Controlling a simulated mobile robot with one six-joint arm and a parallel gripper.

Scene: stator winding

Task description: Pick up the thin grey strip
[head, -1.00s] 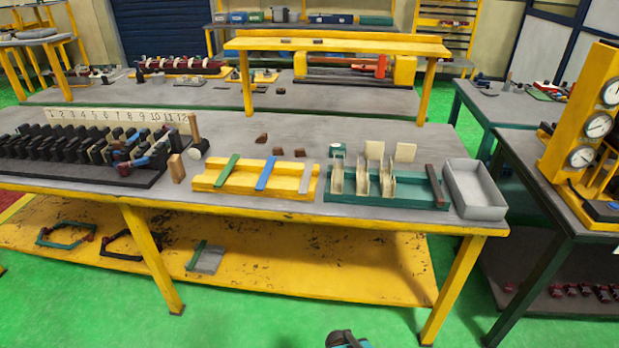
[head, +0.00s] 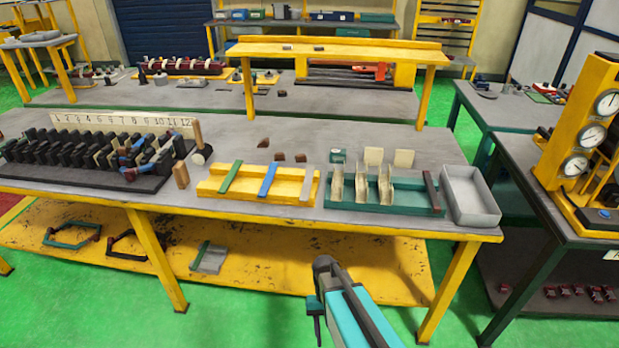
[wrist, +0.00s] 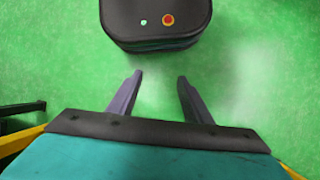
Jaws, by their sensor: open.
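The thin grey strip (head: 306,185) lies across the right end of the yellow tray (head: 213,190) on the workbench in the head view. A blue strip (head: 267,180) and a green strip (head: 231,177) lie across the same tray to its left. My gripper (wrist: 160,80) is open and empty in the wrist view, above the green floor. In the head view my arm reaches up from the bottom, in front of the bench and below tabletop level. The strip is not in the wrist view, and my gripper is well apart from it.
A teal rack (head: 336,203) with upright pale pieces and a dark bar stands just right of the yellow tray. A grey bin (head: 470,197) is at the bench's right end. A wooden block (head: 181,175) and black fixture (head: 90,175) are left. The yellow lower shelf (head: 300,262) lies below.

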